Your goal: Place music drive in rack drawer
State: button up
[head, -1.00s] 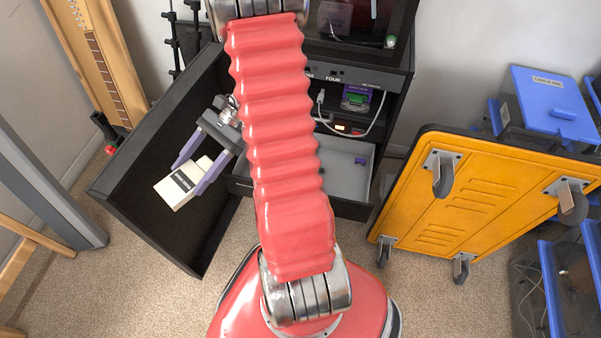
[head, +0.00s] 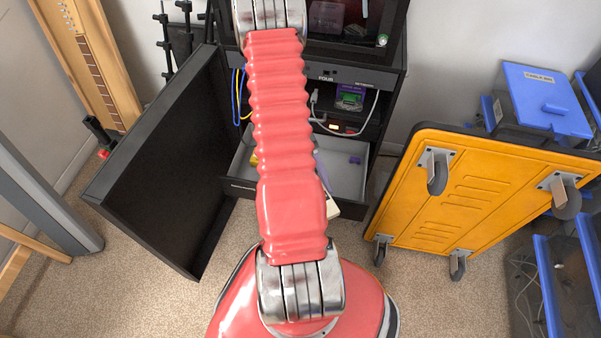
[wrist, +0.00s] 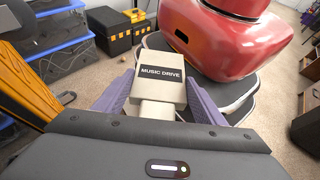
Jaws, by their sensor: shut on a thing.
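The music drive (wrist: 162,88) is a cream block with a black "MUSIC DRIVE" label. In the wrist view it sits between the purple fingers of my gripper (wrist: 160,103), which is shut on it. In the head view my red arm hides most of the gripper; one purple finger and a pale corner of the drive (head: 333,208) show right of the arm, near the drawer's front edge. The rack drawer (head: 340,178) is pulled out, grey inside, with a small blue item (head: 355,160) at its right and something yellow at its left. Its middle is hidden by my arm.
The black rack (head: 392,110) has its door (head: 160,165) swung open to the left. A cable and a green-and-purple device (head: 349,97) are on the shelf above the drawer. A tipped yellow cart (head: 470,200) stands close on the right. Blue-lidded bins (head: 545,95) are behind it.

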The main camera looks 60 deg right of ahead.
jog(key=s+d+f+n+g+h, duration=0.1)
jog(key=s+d+f+n+h, duration=0.2)
jog(key=d+n+h, duration=0.55)
jog(key=s+d+f+n+h, duration=0.35)
jog(key=d+n+h, duration=0.2)
jog(key=d, duration=0.65)
jog(key=w+d+f+n+t+h, duration=0.4)
jog(key=d+f+n, duration=0.1)
jog(key=f, duration=0.1)
jog(key=shift+w+h, duration=0.4)
jog(key=shift+f, duration=0.1)
jog(key=shift+f, duration=2.75)
jog(key=shift+f, duration=0.1)
jog(key=shift+f, duration=2)
jog(key=shift+f, duration=0.6)
